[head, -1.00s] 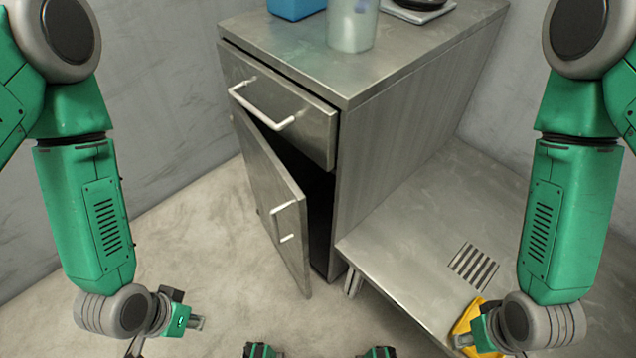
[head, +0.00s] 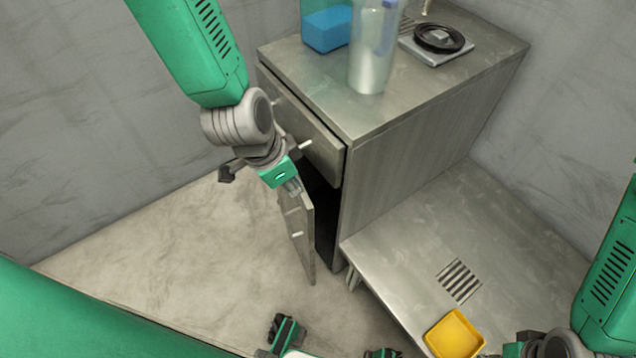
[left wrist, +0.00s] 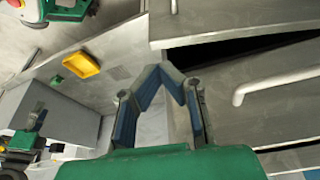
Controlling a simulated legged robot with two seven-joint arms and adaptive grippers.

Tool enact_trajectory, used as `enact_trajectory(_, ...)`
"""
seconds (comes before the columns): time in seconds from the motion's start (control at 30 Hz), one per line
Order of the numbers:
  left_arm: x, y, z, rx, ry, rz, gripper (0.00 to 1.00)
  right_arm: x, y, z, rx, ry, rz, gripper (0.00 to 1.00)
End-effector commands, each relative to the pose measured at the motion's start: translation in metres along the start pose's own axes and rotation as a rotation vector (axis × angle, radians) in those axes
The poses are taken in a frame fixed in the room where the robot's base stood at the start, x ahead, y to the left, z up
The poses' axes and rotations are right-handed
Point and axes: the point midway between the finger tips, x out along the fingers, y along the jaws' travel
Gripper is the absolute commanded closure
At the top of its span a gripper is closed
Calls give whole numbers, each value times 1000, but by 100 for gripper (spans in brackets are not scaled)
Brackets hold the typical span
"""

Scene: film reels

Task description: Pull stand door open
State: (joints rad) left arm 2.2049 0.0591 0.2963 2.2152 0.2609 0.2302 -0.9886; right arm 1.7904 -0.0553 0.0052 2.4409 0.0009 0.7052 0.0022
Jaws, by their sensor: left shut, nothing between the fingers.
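The metal stand (head: 400,160) has its door (head: 303,243) standing ajar, with a dark gap between the door and the stand body. The door's pale handle (head: 296,235) shows on its outer face. My left gripper (head: 292,186) is at the door's top edge, just under the drawer, and hides part of the door. In the left wrist view its fingers (left wrist: 168,70) meet at the tips and hold nothing. Whether they touch the door I cannot tell. My right gripper (head: 515,350) is cut off at the bottom right, its fingers unclear.
The drawer (head: 318,158) above the door is slightly out; its handle also shows in the left wrist view (left wrist: 265,88). A blue container (head: 326,28), a clear bottle (head: 372,60) and a black reel (head: 439,38) stand on top. A low platform (head: 400,250) with a yellow tray (head: 454,334) lies right.

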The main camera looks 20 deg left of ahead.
Motion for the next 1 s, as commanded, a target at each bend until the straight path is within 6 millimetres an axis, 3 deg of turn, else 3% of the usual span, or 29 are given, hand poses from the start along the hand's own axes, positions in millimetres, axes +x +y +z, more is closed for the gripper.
enact_trajectory(0.03, -11, 0, -11, 24, 11, 3, 100, -7, 0, 0, 1, 0, 0, 60)
enact_trajectory(0.17, -7, 0, -17, 52, 21, 11, 100, -5, 0, 0, 1, -1, 1, 60)
enact_trajectory(0.6, 69, 1, -16, 51, 20, 12, 100, 19, 0, 2, 1, -1, 0, 60)
enact_trajectory(0.8, 87, 1, -16, 49, 16, 11, 100, 23, 0, 2, 1, -1, 0, 60)
enact_trajectory(1.0, 91, 1, -14, 49, 12, 17, 100, 23, 0, 2, 1, -1, 1, 60)
